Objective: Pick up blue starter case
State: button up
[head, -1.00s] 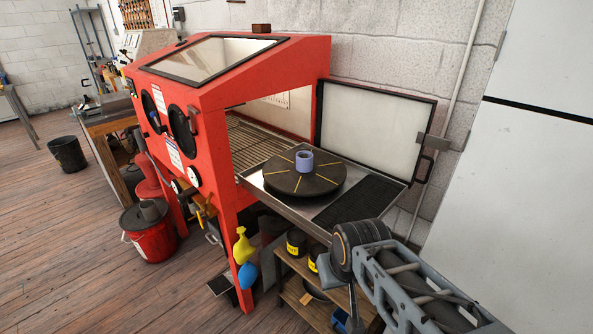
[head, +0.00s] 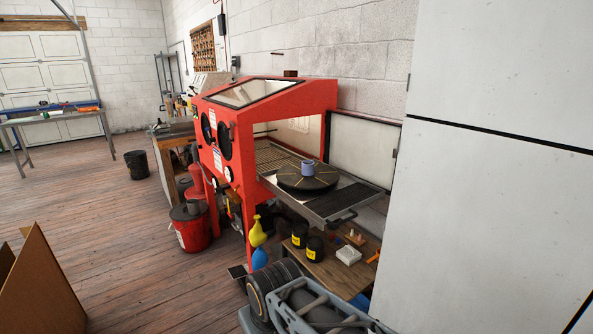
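A small blue-violet cylindrical case (head: 308,167) stands upright on the dark round turntable (head: 322,181) of the red blast cabinet (head: 228,143). The turntable sits on a tray pulled out through the cabinet's open side. My arm shows at the bottom of the head view, below and in front of the cabinet. My gripper's fingers are not visible, so I cannot see its state. Nothing touches the case except the turntable under it.
A red bucket (head: 190,230) stands left of the cabinet. A cardboard box (head: 40,285) is at lower left. Open wooden floor lies between them.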

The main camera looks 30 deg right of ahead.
aim_at(306, 166)
jog(key=u, duration=0.2)
jog(key=i, duration=2.35)
jog(key=z, duration=1.6)
jog(key=i, duration=0.7)
jog(key=z, duration=0.75)
